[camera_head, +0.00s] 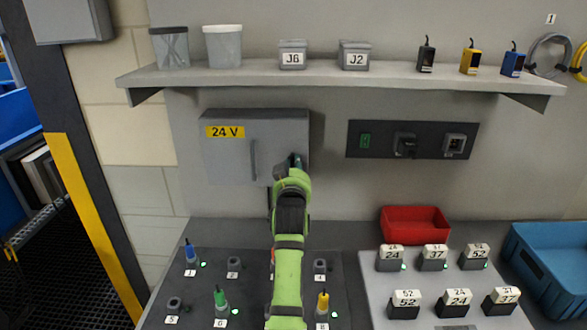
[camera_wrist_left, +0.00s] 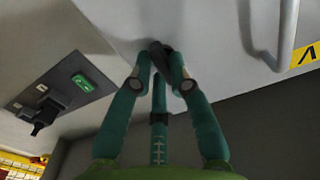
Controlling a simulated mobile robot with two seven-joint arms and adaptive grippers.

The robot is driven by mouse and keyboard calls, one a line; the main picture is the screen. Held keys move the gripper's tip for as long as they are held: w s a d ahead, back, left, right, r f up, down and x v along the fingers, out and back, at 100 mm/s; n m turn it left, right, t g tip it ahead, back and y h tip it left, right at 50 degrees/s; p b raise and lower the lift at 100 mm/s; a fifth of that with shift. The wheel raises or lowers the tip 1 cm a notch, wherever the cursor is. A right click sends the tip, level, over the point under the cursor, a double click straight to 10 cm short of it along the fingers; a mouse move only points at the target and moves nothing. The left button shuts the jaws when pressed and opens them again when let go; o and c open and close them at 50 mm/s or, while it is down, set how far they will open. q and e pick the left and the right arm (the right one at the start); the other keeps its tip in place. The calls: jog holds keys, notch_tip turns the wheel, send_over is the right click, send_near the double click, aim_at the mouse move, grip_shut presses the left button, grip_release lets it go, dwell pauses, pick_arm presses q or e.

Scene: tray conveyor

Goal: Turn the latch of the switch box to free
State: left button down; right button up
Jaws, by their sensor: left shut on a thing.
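The grey switch box (camera_head: 225,160) with a yellow 24 V label is mounted on the wall below the shelf. Its door is shut, and a vertical bar handle (camera_head: 253,160) sits right of its middle. My left gripper (camera_head: 291,165) is at the box's lower right part. In the left wrist view, its green fingers (camera_wrist_left: 161,66) are shut on the small dark latch (camera_wrist_left: 156,46) near the edge of the box face. The fingers hide most of the latch, so I cannot tell its angle. My right gripper is not in view.
A dark panel (camera_head: 377,140) with a switch and sockets is on the wall to the right. The shelf (camera_head: 260,73) above holds tubs and small boxes. Below are a dark board (camera_head: 200,295) with colored plugs, a red tray (camera_head: 415,213) and a blue bin (camera_head: 560,250).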

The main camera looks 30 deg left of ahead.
aim_at(294, 124)
pick_arm(q)
jog(key=shift+r+n, duration=0.1)
jog(key=shift+n, duration=0.2)
jog(key=c, duration=1.1)
grip_release()
jog(key=shift+c, duration=0.2)
notch_tip(294, 124, up, 10)
